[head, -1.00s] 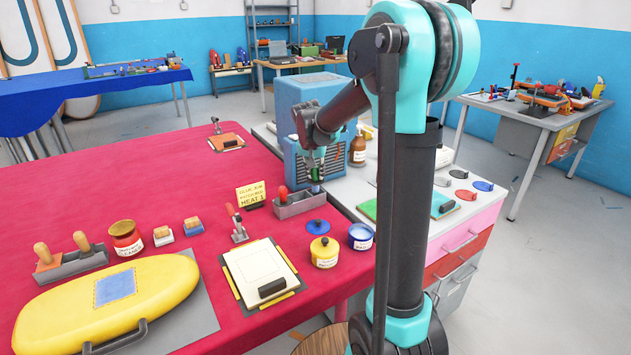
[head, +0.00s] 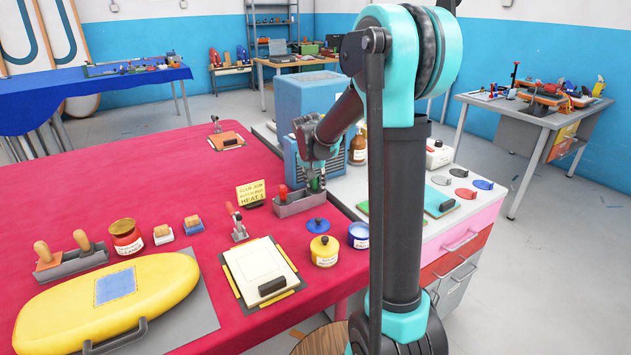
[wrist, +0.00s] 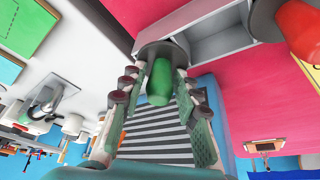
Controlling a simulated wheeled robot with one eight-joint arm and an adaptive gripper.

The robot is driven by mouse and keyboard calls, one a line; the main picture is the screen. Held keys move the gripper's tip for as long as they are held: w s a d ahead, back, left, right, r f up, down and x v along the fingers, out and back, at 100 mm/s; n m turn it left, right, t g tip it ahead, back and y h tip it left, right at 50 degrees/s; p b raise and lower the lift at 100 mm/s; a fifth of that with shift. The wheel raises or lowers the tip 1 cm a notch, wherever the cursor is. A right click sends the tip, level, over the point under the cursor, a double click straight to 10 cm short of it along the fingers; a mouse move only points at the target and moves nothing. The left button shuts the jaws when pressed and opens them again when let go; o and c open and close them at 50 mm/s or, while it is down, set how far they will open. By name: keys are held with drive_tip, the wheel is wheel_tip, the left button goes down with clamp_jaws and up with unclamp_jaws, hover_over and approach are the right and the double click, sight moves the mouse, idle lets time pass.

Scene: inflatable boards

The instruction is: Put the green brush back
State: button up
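The green brush (wrist: 159,82) has a green handle and a wide dark grey head. It stands between the fingers of my gripper (wrist: 161,76) in the wrist view, and the pads close in on the handle near the head. In the head view my gripper (head: 316,184) is over the right end of the grey holder (head: 300,207), with a bit of green showing between the fingers. The holder also shows in the wrist view (wrist: 222,42). A red brush (wrist: 302,30) stands in its other end. Whether the green brush's head rests on the holder's floor is hidden.
A blue heater-like box (head: 303,97) stands close behind the holder. A yellow sign (head: 251,194), a clamp (head: 237,224), a blue lid (head: 317,225) and a yellow jar (head: 324,251) are nearby. The red table (head: 120,190) is clear to the left of the sign.

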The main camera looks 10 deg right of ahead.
drive_tip(key=shift+o, duration=0.8)
drive_tip(key=shift+r, duration=0.15)
drive_tip(key=v, duration=1.2)
drive_tip(key=shift+r, duration=0.3)
